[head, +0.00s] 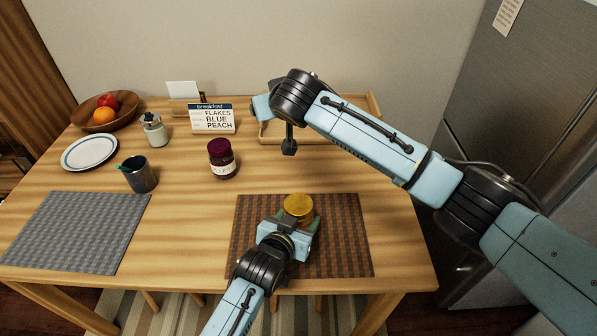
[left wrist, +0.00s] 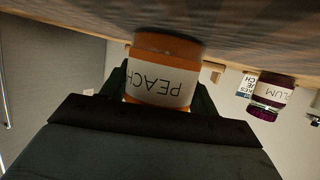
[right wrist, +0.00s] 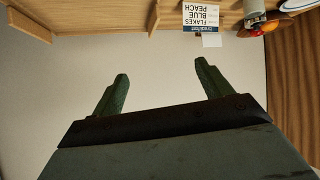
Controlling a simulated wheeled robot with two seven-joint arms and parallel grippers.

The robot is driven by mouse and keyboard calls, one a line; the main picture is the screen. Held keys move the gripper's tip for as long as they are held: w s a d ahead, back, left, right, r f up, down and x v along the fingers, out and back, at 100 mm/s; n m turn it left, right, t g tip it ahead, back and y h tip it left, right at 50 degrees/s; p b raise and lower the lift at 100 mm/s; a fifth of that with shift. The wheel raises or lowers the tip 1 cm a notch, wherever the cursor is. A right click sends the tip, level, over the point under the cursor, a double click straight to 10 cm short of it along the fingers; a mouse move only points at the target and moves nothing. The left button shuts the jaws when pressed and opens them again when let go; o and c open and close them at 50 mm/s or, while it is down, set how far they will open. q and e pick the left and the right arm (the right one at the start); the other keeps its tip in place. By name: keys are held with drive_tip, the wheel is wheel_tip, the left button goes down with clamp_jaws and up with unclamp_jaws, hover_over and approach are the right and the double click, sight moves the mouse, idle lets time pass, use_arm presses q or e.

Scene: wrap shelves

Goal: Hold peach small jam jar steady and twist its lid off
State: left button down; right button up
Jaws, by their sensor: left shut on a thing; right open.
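The peach jam jar (left wrist: 160,85) has orange contents and a white label reading PEACH. In the head view its gold lid (head: 298,206) is on top, above the brown woven mat (head: 345,240). My left gripper (head: 290,228) is shut around the jar's sides; the left wrist view shows a finger on each side of it. Whether the jar touches the mat is hard to tell. My right gripper (right wrist: 160,90) is open and empty in the right wrist view, raised over the back of the table. In the head view its fingers are mostly hidden behind the arm.
A plum jar (head: 222,158) stands left of the brown mat, behind it. A breakfast sign (head: 212,118), wooden tray (head: 375,104), shaker (head: 154,130), cup (head: 140,175), plate (head: 90,152) and fruit bowl (head: 82,124) stand farther back or left. A grey mat (head: 75,230) lies at left.

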drive_tip(key=a+r+n+t+y, duration=0.2)
drive_tip(key=a+r+n+y, duration=0.25)
drive_tip(key=r, duration=0.25)
drive_tip(key=a+r+n+t+y, duration=0.25)
drive_tip(key=r+n+y, duration=0.2)
drive_tip(key=r, duration=0.25)
drive_tip(key=s+a+n+g+y, duration=0.65)
drive_tip(key=s+n+g, duration=0.5)
drive_tip(key=n, duration=0.45)
drive_tip(key=n+g+h, duration=0.4)
drive_tip(key=n+h, duration=0.7)
drive_tip(key=h, duration=0.8)
hover_over(299, 204)
drive_tip(key=f, duration=2)
drive_tip(key=shift+a, duration=0.4)
drive_tip(key=shift+d, duration=0.3)
drive_tip(key=shift+d+f, duration=0.1)
drive_tip(key=shift+f, duration=3.85)
